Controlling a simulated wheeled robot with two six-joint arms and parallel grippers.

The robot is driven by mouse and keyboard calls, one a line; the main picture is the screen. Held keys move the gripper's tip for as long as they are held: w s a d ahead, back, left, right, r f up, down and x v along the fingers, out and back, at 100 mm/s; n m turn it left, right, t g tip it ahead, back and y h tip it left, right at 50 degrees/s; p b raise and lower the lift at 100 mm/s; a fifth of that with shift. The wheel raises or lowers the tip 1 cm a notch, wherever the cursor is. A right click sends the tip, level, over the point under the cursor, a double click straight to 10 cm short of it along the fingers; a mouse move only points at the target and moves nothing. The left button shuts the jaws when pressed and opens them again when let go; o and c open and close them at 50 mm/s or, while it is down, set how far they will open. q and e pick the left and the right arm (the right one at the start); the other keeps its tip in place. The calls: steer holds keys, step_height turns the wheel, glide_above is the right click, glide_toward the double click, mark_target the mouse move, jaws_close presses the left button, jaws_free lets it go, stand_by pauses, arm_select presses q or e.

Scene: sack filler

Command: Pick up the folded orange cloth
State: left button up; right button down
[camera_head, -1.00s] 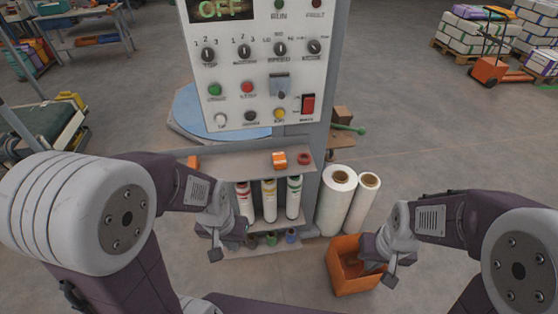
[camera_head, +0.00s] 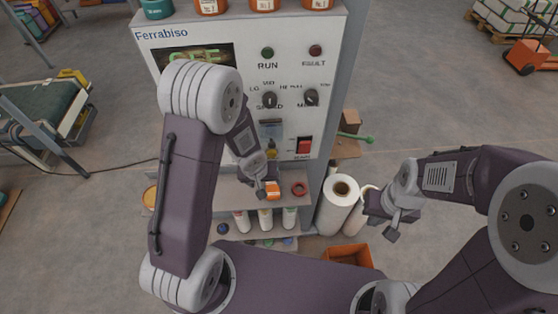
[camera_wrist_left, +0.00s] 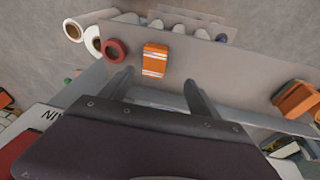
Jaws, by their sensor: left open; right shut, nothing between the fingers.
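The folded orange cloth (camera_head: 272,190) lies on the grey shelf (camera_head: 232,192) below the control panel. In the left wrist view the cloth (camera_wrist_left: 155,60) shows pale stripes and lies flat, just beyond the fingertips. My left gripper (camera_head: 263,188) is at the cloth and partly covers it in the head view. In the left wrist view its fingers (camera_wrist_left: 158,80) are apart with nothing between them; whether they touch the shelf I cannot tell. My right gripper (camera_head: 388,222) is shut and empty, beside the white rolls, away from the cloth.
A red ring (camera_head: 300,188) lies close beside the cloth. Another orange item (camera_wrist_left: 297,98) sits further along the shelf. White rolls (camera_head: 338,205) and an orange bin (camera_head: 348,256) stand on the right. The control panel (camera_head: 225,50) rises behind the shelf.

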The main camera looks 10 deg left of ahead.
mark_target(272, 189)
arm_select(q)
steer(key=shift+w+d+r, duration=0.1)
steer(key=shift+w+d, duration=0.2)
steer(key=shift+w, duration=0.05)
steer(key=shift+d, duration=0.1)
steer(key=shift+s, duration=0.15)
steer(key=b+x, duration=0.1)
steer(key=x, duration=0.1)
steer(key=b+x, duration=0.1)
steer(key=b, duration=0.1)
steer(key=shift+s+f, duration=0.15)
steer(key=shift+f, duration=0.3)
steer(key=shift+w+f, duration=0.15)
steer(key=shift+w, duration=0.2)
steer(key=b+x, duration=0.3)
steer(key=x, duration=0.2)
steer(key=shift+s+d+b, duration=0.1)
steer(key=shift+s+b, duration=0.15)
steer(key=shift+b, duration=0.15)
steer(key=c, duration=1.4)
arm_select(e)
step_height(272, 189, down, 6)
steer(key=shift+s+r, duration=0.1)
steer(key=shift+r, duration=0.05)
